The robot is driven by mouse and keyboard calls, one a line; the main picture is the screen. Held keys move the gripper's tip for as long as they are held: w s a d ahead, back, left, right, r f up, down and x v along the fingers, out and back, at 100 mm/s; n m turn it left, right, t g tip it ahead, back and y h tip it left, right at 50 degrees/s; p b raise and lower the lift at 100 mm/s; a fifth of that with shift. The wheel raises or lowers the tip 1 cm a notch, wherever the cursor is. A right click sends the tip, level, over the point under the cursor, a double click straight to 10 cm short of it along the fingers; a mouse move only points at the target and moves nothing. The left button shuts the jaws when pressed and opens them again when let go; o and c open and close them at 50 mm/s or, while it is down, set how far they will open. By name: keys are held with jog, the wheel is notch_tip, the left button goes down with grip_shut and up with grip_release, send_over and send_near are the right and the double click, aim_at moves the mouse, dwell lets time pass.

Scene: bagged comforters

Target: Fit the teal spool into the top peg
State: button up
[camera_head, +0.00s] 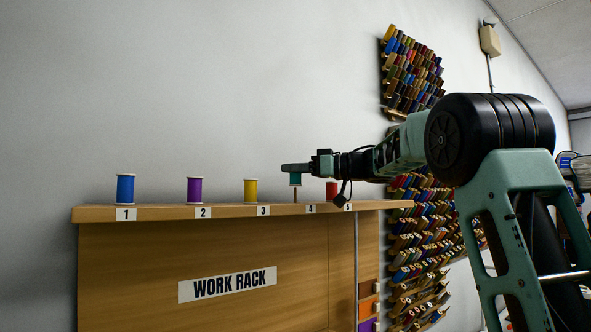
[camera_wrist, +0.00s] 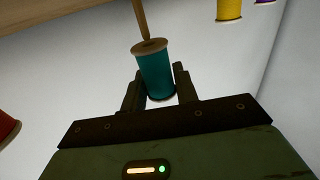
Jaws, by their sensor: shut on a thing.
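The teal spool (camera_head: 295,180) is held upright above position 4 on top of the work rack. My gripper (camera_head: 288,168) is shut on it near its upper end. In the wrist view the spool (camera_wrist: 156,72) stands between the two fingers of my gripper (camera_wrist: 160,92), its lower flange facing the wooden peg (camera_wrist: 142,18). The bare peg (camera_head: 295,196) also shows below the spool in the head view. The peg lines up close to the flange's middle and seems to meet it; I cannot tell whether its tip is inside the hole.
The work rack (camera_head: 140,240) carries a blue spool (camera_head: 125,189), a purple spool (camera_head: 194,190), a yellow spool (camera_head: 250,190) and a red spool (camera_head: 332,189), partly behind my arm. A wall rack of many spools (camera_head: 412,75) is behind.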

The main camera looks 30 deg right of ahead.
aim_at(296, 184)
jog(key=shift+f+b, duration=1.1)
jog(key=shift+f, duration=0.95)
dwell(0.8)
jog(key=o, duration=1.7)
jog(key=shift+c, duration=0.2)
jog(key=shift+r, duration=0.1)
jog(key=shift+s+d+r+p, duration=0.35)
jog(key=shift+s+d, duration=0.15)
jog(key=shift+s, duration=0.15)
jog(key=shift+s+d+r+p, duration=0.3)
jog(key=shift+s+d, duration=0.25)
jog(key=shift+s, duration=0.1)
jog(key=shift+s+d+r+p, duration=0.35)
jog(key=shift+s+d, duration=0.15)
jog(key=shift+s, duration=0.15)
jog(key=shift+s+d+f, duration=0.1)
jog(key=b+v, duration=0.6)
jog(key=v, duration=1.1)
